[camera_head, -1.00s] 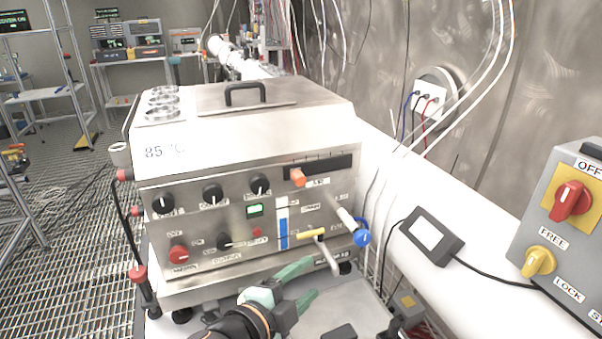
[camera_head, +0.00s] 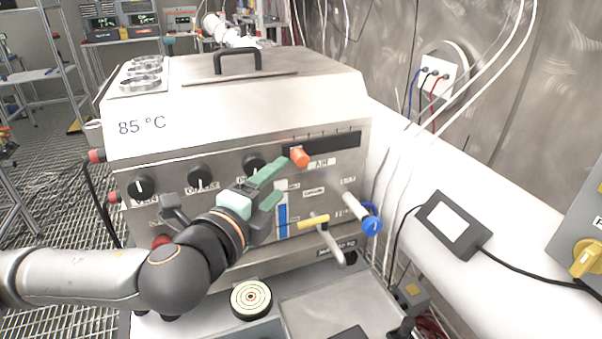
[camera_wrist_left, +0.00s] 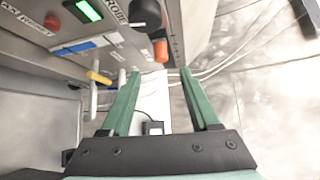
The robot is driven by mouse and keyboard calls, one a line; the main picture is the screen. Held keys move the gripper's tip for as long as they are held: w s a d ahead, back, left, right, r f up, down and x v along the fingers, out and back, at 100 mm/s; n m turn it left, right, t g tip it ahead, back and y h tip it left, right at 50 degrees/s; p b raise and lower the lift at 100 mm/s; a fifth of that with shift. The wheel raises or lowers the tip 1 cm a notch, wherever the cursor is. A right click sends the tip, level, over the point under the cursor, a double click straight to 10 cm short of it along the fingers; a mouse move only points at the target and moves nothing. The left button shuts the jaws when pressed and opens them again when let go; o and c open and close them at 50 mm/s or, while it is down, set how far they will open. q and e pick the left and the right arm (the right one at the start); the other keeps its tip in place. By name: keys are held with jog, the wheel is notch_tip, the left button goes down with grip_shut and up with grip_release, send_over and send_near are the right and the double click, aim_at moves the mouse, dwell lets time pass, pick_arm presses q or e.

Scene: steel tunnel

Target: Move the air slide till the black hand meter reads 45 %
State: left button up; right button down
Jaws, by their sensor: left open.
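The air slide's orange knob (camera_head: 299,157) sits near the left end of a dark slot marked AIR on the steel machine's front. My left gripper (camera_head: 281,182), with green fingers, is open just below and left of the knob, apparently apart from it. In the left wrist view the orange knob (camera_wrist_left: 160,51) shows just beyond the gap between the open fingertips (camera_wrist_left: 160,74). The black hand meter (camera_head: 448,225) lies on the white ledge at right; its pale screen shows no number I can read. My right gripper is out of view.
Black knobs (camera_head: 202,178) line the panel left of my gripper. A yellow-handled tap (camera_head: 314,222) and a blue-ended valve (camera_head: 371,225) stick out at lower right. A round target-like disc (camera_head: 251,298) lies below. A grey switch box (camera_head: 584,240) stands at far right.

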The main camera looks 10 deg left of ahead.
aim_at(299, 162)
pick_arm(q)
jog(key=p+x, duration=0.1)
jog(key=x, duration=0.8)
jog(key=shift+d+r, duration=0.1)
jog(key=shift+r, duration=0.05)
jog(key=shift+w+d, duration=0.1)
jog(key=shift+w, duration=0.55)
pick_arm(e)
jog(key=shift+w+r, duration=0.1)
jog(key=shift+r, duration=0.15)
pick_arm(q)
grip_shut()
dwell(0.4)
